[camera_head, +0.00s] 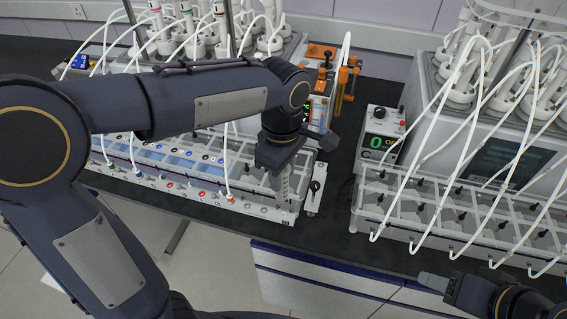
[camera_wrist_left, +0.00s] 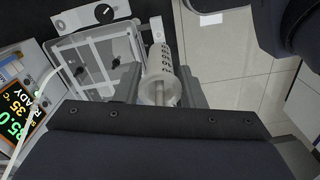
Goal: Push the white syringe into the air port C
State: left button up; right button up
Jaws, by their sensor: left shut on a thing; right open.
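The white syringe (camera_wrist_left: 160,72) is between the fingers of my left gripper (camera_wrist_left: 162,85) in the left wrist view, its wide flanged end nearest the camera and its narrow end pointing away. In the head view my left gripper (camera_head: 283,172) is shut at the right end of the left rack (camera_head: 265,211), whose front edge carries a row of small coloured ports. I cannot read which is port C, and the arm and gripper hide part of the rack. I cannot tell whether the syringe tip touches a port. My right gripper (camera_head: 436,283) is open and empty at the lower right.
A right rack (camera_head: 450,235) with looping white tubes stands beyond a gap of dark bench (camera_head: 335,215). A control box with a green display (camera_head: 377,140) stands between the two racks. Orange clamps (camera_head: 343,80) are behind my left arm. The bench front edge drops to tiled floor.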

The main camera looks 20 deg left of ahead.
aim_at(284, 193)
pick_arm(q)
jog(key=shift+w+d+f, duration=0.1)
jog(key=shift+d+f, duration=0.05)
jog(key=shift+d, duration=0.05)
jog(key=shift+f, duration=0.2)
jog(key=shift+a+f+b, duration=0.1)
jog(key=shift+f+b, duration=0.6)
jog(key=shift+b, duration=0.1)
notch_tip(284, 193, down, 3)
jog(key=b, duration=0.3)
jog(key=shift+f, duration=0.1)
jog(key=shift+f, duration=0.3)
dwell(0.5)
jog(key=shift+f+b, duration=0.45)
jog(key=shift+f, duration=0.25)
dwell(0.7)
dwell(0.4)
jog(key=o, duration=1)
